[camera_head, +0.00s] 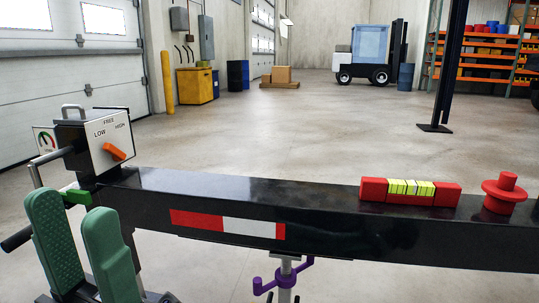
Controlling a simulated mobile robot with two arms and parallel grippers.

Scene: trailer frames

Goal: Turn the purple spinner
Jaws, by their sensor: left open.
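The purple spinner (262,284) is at the bottom centre, below the black beam, around a grey upright post (285,270). It has arms sticking out to both sides with upright ends; its lower part is cut off by the picture edge. My left gripper (74,208) is at the lower left with its two green finger pads pointing up and spread apart. It is empty and well to the left of the spinner, in front of the beam's left end. My right gripper is not in view.
The black trailer beam (330,205) spans the view above the spinner. On it are a red-ended level (373,189) and a red knob (504,194). A box with an orange selector (119,151) and crank stands at the left. Open floor lies beyond.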

